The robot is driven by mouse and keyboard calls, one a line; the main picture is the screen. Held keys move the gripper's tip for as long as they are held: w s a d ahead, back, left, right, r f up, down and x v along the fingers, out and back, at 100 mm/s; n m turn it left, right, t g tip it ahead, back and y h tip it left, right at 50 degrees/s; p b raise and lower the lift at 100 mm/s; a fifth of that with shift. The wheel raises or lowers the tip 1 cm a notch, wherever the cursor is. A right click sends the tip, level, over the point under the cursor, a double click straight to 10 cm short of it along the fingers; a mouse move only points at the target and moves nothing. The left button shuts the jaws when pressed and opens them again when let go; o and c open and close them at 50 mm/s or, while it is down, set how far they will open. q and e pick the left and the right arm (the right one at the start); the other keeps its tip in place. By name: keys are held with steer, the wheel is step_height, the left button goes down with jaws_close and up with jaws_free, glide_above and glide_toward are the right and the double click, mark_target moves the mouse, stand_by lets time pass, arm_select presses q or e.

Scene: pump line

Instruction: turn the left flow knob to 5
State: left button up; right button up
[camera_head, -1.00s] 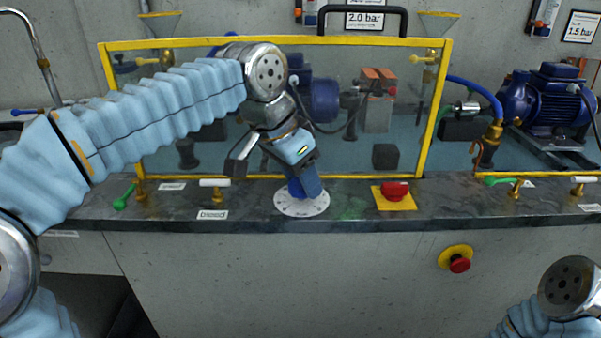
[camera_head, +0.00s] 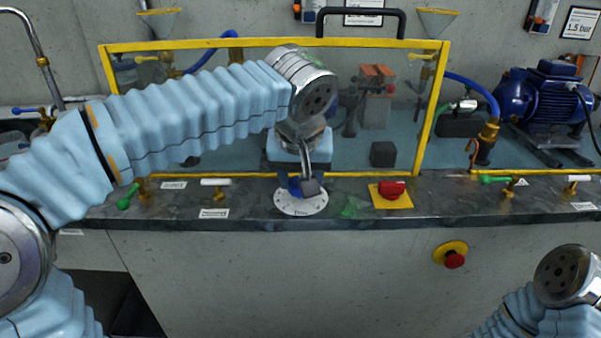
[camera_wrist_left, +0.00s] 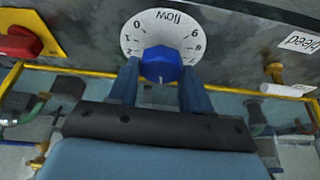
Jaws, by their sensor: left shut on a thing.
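The left flow knob (camera_wrist_left: 162,63) is blue and sits on a round white dial (camera_head: 301,206) on the dark counter. The dial (camera_wrist_left: 160,25) reads "flow", upside down in the left wrist view, with numbers around its edge. A pale pointer mark on the knob faces the bottom of that view, away from the word "flow"; the scale there is hidden. My left gripper (camera_wrist_left: 154,80) is shut on the knob, one blue finger on each side. In the head view my wrist covers most of the knob. My right gripper is out of view.
A red switch on a yellow plate (camera_head: 392,194) is right of the dial. A yellow-framed clear guard (camera_head: 440,110) stands behind. Left are a white-handled valve (camera_head: 215,183) and a green-handled valve (camera_head: 127,200). A red emergency button (camera_head: 455,260) is on the front panel.

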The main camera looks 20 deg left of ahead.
arm_select(q)
steer(key=shift+n, duration=0.5)
steer(key=shift+y, duration=0.3)
steer(key=o, duration=1)
steer(key=shift+o, duration=0.2)
steer(key=p+v, duration=0.2)
steer(key=v, duration=1.1)
steer(key=shift+r, duration=0.4)
steer(key=shift+s, duration=0.15)
